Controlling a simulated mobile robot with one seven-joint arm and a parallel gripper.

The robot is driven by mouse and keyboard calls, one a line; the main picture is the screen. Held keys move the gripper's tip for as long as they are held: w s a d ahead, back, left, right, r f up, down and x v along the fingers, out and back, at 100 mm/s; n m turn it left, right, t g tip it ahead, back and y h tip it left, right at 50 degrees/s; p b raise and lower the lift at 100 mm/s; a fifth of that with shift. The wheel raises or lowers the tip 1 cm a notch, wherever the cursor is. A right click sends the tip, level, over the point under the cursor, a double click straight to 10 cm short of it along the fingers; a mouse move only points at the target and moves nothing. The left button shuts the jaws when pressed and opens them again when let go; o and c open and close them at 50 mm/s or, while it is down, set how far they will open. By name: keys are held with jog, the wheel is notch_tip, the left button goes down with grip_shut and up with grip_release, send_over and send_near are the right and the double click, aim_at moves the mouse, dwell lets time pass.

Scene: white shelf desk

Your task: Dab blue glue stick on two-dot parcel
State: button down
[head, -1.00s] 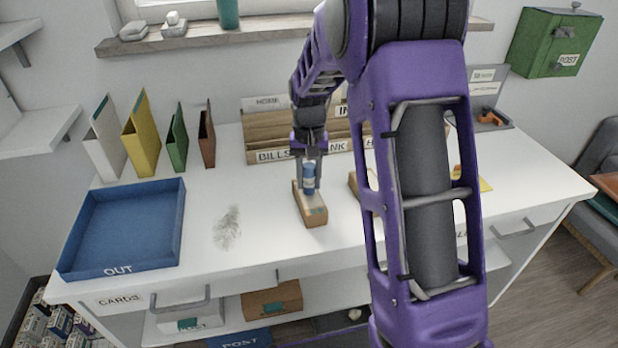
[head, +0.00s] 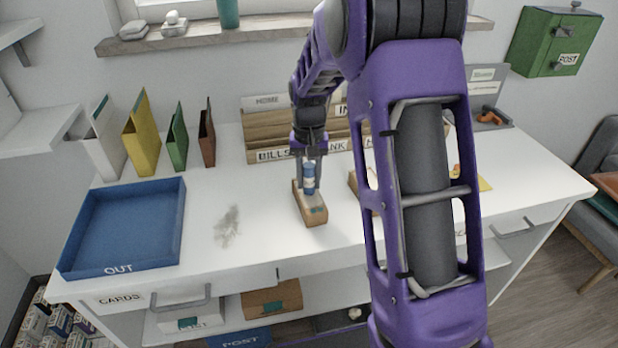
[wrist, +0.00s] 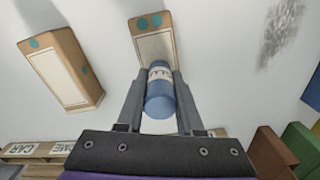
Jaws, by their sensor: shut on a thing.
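My gripper (head: 309,184) is shut on the blue glue stick (head: 308,175), which has a white label band. In the wrist view the glue stick (wrist: 159,97) sits between the two fingers (wrist: 160,76). It is roughly upright over a brown parcel (head: 315,213). In the wrist view this parcel (wrist: 152,48) shows two teal dots at its end and a pale panel. I cannot tell whether the stick's lower end touches it.
A blue OUT tray (head: 122,270) stands on the left of the white desk. Upright folders (head: 140,135) and a labelled cardboard sorter (head: 265,142) stand behind. A grey smudge (head: 228,227) lies between tray and parcel. Bare desk lies around the parcel's front.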

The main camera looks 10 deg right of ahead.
aim_at(309, 165)
jog(key=shift+r+p, duration=2.8)
jog(key=shift+r, duration=0.7)
jog(key=shift+f, duration=0.1)
